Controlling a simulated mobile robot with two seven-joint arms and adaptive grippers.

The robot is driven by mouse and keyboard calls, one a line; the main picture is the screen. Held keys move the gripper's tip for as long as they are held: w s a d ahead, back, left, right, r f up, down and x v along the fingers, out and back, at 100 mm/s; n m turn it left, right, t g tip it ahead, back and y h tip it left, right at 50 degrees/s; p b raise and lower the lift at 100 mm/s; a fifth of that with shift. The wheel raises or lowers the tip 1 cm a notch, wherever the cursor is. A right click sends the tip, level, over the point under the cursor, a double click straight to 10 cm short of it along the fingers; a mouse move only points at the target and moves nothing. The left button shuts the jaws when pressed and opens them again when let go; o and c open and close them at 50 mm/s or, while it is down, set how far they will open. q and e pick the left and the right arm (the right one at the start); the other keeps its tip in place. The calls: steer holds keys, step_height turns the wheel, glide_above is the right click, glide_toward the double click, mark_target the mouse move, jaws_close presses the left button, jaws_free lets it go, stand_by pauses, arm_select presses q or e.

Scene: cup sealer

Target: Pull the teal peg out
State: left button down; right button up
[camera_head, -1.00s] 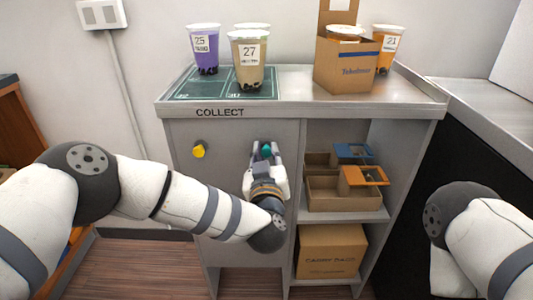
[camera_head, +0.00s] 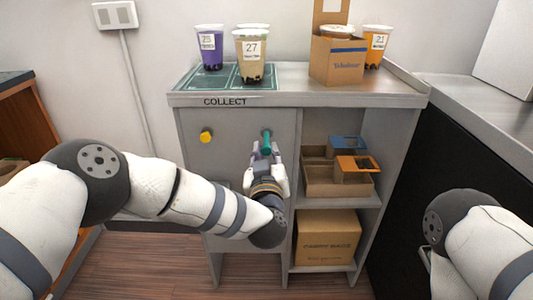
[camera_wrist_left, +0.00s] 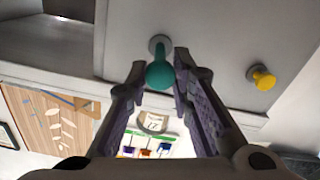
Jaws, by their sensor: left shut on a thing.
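The teal peg (camera_head: 266,139) sticks out from the grey cabinet front, below the COLLECT counter. In the left wrist view, its round teal knob (camera_wrist_left: 160,75) sits in front of a pale round collar on the panel. My left gripper (camera_head: 266,151) is shut on the teal peg, with one finger on each side of the knob. In the left wrist view, the fingertips (camera_wrist_left: 160,66) reach up beside it. My right arm shows at the right edge, but its gripper is not in view.
A yellow peg (camera_head: 206,136) is on the same panel to the left. Several cups stand on the counter, including cup 27 (camera_head: 250,60), near a cardboard carrier (camera_head: 337,62). Open shelves at right hold cardboard trays (camera_head: 322,188) and a closed box (camera_head: 328,238).

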arm_select(q)
steer(key=c, duration=1.4)
jaws_free()
steer(key=shift+w, duration=0.1)
steer(key=shift+o, duration=0.2)
steer(key=s, duration=1.2)
steer(key=shift+f, duration=0.1)
